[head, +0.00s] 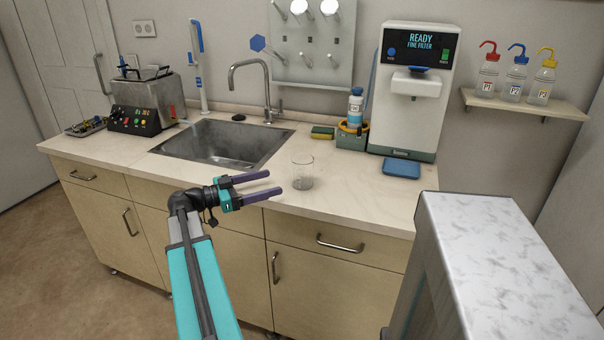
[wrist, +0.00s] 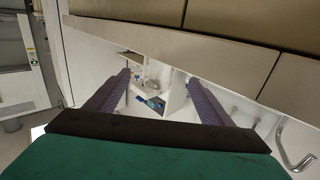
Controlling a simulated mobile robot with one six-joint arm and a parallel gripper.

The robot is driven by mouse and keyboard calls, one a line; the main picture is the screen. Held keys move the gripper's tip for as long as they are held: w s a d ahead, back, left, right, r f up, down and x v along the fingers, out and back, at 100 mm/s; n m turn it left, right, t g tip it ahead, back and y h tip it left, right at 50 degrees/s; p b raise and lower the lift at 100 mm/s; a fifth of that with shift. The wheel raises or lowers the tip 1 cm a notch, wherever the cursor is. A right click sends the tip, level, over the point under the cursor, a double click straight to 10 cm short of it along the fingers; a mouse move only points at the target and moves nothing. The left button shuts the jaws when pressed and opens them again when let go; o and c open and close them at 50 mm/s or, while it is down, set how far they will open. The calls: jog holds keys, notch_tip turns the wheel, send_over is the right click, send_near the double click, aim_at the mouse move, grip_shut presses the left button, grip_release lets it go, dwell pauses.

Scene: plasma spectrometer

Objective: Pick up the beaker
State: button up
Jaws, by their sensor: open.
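A clear glass beaker (head: 303,172) stands upright on the pale counter, right of the sink and near the counter's front edge. My gripper (head: 275,184) is open and empty, with its two purple fingers pointing right toward the beaker. In the head view the fingertips end a little left of the beaker, with a gap between. In the wrist view my gripper (wrist: 160,90) shows both fingers spread apart with nothing between them. I cannot make out the beaker for certain in the wrist view.
The sink (head: 222,143) with its tap (head: 267,90) lies behind my gripper. A sponge (head: 322,132), a caddy with a bottle (head: 354,112), a water dispenser (head: 413,90) and a blue pad (head: 401,169) stand farther back. A grey-white block (head: 490,240) fills the right foreground. Counter around the beaker is clear.

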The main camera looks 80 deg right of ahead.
aim_at(293, 175)
jog(key=shift+x, duration=2.7)
jog(key=shift+s+p, duration=0.1)
jog(key=shift+p, duration=0.2)
jog(key=shift+p+x, duration=0.55)
jog(key=shift+x, duration=1.95)
jog(key=shift+r, duration=0.1)
jog(key=c, duration=1.3)
jog(key=shift+r, duration=0.1)
jog(key=shift+r+b, duration=0.45)
jog(key=shift+r, duration=4.45)
